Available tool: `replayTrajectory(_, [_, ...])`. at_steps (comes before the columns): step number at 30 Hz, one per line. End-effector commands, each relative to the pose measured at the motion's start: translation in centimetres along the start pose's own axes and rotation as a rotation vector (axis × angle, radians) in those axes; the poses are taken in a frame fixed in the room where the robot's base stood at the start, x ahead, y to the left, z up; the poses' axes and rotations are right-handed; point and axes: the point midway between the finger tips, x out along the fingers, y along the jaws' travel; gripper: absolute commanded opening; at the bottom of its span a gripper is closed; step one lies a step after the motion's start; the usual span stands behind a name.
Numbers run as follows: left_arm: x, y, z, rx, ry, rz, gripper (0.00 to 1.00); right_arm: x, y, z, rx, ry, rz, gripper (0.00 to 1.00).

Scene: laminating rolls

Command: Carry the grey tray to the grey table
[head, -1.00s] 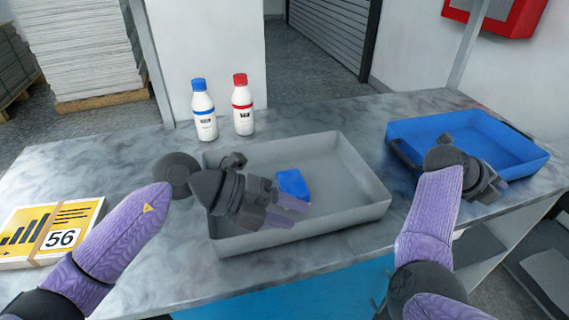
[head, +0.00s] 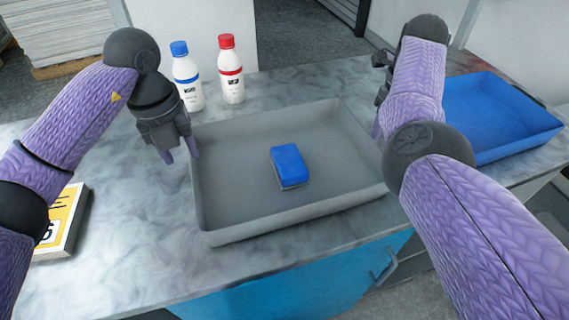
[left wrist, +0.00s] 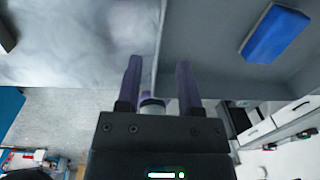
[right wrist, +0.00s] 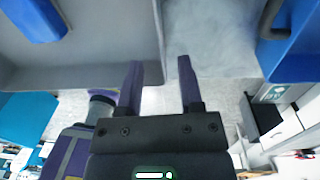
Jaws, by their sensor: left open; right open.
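The grey tray (head: 235,222) sits on the marbled counter in the head view, with a blue sponge-like block (head: 288,164) inside it. My left gripper (head: 180,156) is open at the tray's left wall. In the left wrist view its fingers (left wrist: 158,62) lie either side of the wall's edge (left wrist: 160,40). My right gripper (head: 378,128) is at the tray's right wall, partly hidden by my arm. In the right wrist view its open fingers (right wrist: 160,65) lie either side of that wall. Neither grips it. I cannot make out the grey table.
A blue tray (head: 500,125) stands to the right of the grey one. Two white bottles, one blue-capped (head: 188,80) and one red-capped (head: 230,72), stand behind it. A yellow-labelled stack (head: 62,225) lies at left. The counter's front is clear.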

Motion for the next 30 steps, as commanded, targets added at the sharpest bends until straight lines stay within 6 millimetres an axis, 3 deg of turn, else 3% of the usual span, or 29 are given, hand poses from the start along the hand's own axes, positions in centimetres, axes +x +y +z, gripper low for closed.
replayTrajectory(12, [7.5,0.0,-0.1,0.001,0.004,0.000,0.47,7.4,-0.1,-0.1,0.000,0.002,-0.001,0.47])
replayTrajectory(18, [8.9,-0.1,-0.1,0.001,0.001,-0.001,0.47,8.9,-0.1,0.0,0.001,0.000,-0.002,0.47])
replayTrajectory(26, [9.0,-0.1,-0.1,0.002,0.001,-0.001,0.47,9.0,-0.1,0.0,0.002,0.000,-0.002,0.47])
replayTrajectory(30, [9.0,0.0,-0.1,0.002,0.001,-0.001,0.22,9.0,-0.1,0.0,0.002,0.000,-0.002,0.22])
